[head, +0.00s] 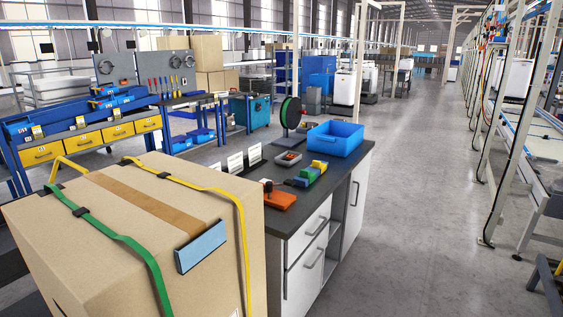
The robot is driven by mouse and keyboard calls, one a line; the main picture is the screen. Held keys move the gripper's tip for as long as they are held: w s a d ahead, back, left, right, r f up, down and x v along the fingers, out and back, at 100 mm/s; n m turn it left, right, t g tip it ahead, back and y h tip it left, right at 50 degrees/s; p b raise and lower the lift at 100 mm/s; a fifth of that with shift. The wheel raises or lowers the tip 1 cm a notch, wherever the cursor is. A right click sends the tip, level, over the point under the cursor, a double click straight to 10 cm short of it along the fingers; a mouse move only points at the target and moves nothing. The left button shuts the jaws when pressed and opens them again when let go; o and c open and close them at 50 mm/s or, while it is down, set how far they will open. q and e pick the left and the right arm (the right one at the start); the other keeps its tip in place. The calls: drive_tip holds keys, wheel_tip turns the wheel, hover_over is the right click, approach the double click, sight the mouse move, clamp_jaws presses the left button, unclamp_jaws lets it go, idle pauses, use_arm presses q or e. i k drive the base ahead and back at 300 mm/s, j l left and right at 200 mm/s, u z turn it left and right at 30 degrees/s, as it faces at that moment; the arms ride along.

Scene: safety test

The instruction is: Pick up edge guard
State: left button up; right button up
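A light-blue rectangular piece that looks like the edge guard (201,247) sits at the near top edge of a large cardboard box (110,262). It lies between a green strap (122,240) and a yellow strap (238,215) that run over the box. Its darker rim shows along its side. Neither of my grippers is in view. The lower part of the box is cut off by the bottom of the picture.
Right behind the box stands a dark-topped cabinet (343,182) with a blue bin (335,139), a cable reel (290,113), an orange tool (277,196) and coloured blocks (311,174). A blue workbench (85,125) stands at the left. Open floor (420,220) lies to the right.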

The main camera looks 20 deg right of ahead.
sight(318, 164)
drive_tip(key=i+l+u, duration=0.2)
drive_tip(key=i+l, duration=0.2)
drive_tip(key=l, duration=0.2)
drive_tip(key=i+l+u, duration=0.25)
drive_tip(key=l, duration=0.35)
drive_tip(key=i+l+u, duration=0.1)
drive_tip(key=i+l, duration=0.15)
drive_tip(key=i+l+u, duration=0.1)
drive_tip(key=l, duration=0.35)
